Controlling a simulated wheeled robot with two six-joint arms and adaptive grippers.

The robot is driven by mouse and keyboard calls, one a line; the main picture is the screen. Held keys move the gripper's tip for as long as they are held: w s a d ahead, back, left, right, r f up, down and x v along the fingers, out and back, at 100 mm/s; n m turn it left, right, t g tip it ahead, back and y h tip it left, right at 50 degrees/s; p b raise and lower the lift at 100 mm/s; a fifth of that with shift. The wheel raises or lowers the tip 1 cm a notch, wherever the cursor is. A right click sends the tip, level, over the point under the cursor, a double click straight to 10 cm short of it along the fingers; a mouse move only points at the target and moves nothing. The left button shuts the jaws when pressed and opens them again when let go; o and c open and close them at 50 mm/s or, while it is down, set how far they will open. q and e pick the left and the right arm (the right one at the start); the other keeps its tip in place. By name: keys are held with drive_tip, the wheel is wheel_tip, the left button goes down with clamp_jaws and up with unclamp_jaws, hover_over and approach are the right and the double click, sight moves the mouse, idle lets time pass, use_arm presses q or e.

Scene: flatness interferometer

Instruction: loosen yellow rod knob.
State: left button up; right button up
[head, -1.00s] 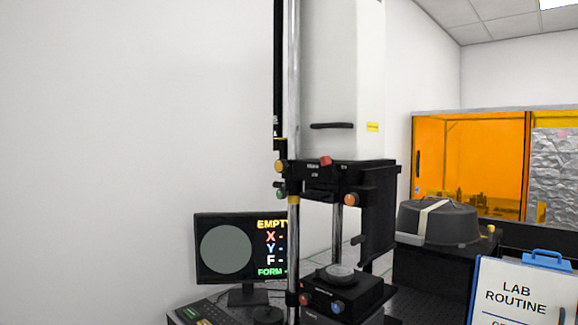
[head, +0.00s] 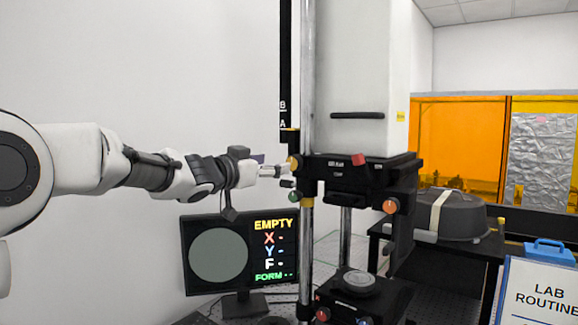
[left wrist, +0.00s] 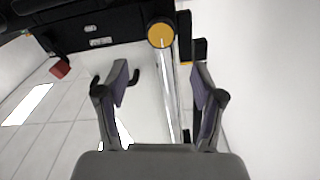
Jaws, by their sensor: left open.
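The yellow rod knob (head: 294,162) is on the left side of the black carriage, at the chrome rod (head: 307,105). In the left wrist view the knob (left wrist: 161,36) shows as a round yellow face with a white line, ahead of the fingertips and between their lines. My left gripper (head: 284,172) reaches in from the left, close to the knob. The head view does not show clearly whether a fingertip touches the knob. My right gripper is not in view.
A green knob (head: 295,197) sits just below the yellow one. A red knob (head: 358,159) and an orange knob (head: 390,207) are on the carriage front. A monitor (head: 238,255) reading EMPTY stands below my left arm. The wall side at left is clear.

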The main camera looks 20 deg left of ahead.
sight(293, 163)
use_arm(q)
drive_tip(key=p+x, duration=0.1)
drive_tip(key=x, duration=0.1)
drive_tip(key=p+x, duration=0.1)
drive_tip(key=x, duration=0.4)
drive_tip(key=shift+w+a+f+p, duration=0.15)
drive_tip(key=shift+w+f+p, duration=0.1)
drive_tip(key=shift+f+p, duration=0.15)
drive_tip(key=shift+w+d, duration=0.15)
drive_tip(key=shift+d, duration=0.15)
drive_tip(key=shift+a, duration=0.1)
drive_tip(key=shift+a, duration=0.1)
drive_tip(key=c, duration=1.1)
